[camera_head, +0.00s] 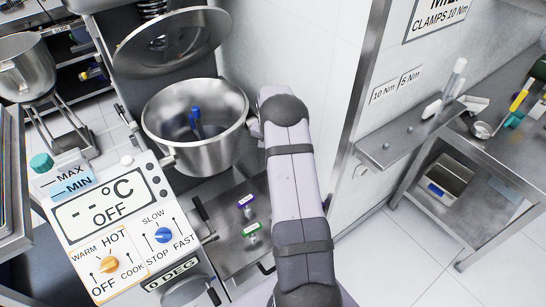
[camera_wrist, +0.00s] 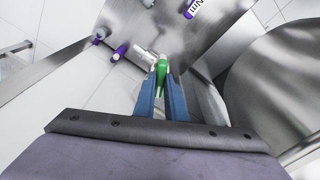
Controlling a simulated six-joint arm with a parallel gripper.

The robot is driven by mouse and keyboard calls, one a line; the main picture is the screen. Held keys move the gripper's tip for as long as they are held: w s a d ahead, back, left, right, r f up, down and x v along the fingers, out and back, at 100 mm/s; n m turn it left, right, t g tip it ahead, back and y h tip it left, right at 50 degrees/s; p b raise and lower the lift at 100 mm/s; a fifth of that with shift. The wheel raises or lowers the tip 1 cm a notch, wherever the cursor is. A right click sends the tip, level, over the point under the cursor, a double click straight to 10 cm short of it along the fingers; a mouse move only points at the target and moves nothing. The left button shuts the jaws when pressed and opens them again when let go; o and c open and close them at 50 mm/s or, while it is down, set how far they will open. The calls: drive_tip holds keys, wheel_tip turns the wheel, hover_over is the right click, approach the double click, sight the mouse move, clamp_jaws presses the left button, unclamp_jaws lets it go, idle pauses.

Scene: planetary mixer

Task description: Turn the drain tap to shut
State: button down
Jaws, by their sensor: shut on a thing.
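In the wrist view, a green tap handle (camera_wrist: 161,78) sits between the blue fingers of my gripper (camera_wrist: 161,88). The fingers are shut on it. A short silver fitting (camera_wrist: 146,56) lies just beyond the handle, partly hidden by it and the fingers. Whether this tap is open or shut is not clear from here. A second, purple-ended part (camera_wrist: 119,53) lies to the left of it. In the head view my gripper and the green handle are hidden behind my arm and the mixer.
The large rounded metal body (camera_wrist: 285,85) is close on the right in the wrist view.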

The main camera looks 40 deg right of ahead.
drive_tip(key=shift+m, duration=0.9)
drive_tip(key=shift+f, duration=0.1)
drive_tip(key=m+g+b, duration=0.1)
drive_tip(key=m, duration=0.2)
drive_tip(key=shift+m+b, duration=0.3)
drive_tip(key=shift+m, duration=0.1)
drive_tip(key=c, duration=1.7)
unclamp_jaws()
drive_tip(key=shift+w, duration=0.1)
drive_tip(key=shift+r, duration=0.25)
drive_tip(key=shift+r+p, duration=2.25)
drive_tip(key=shift+r, duration=1.1)
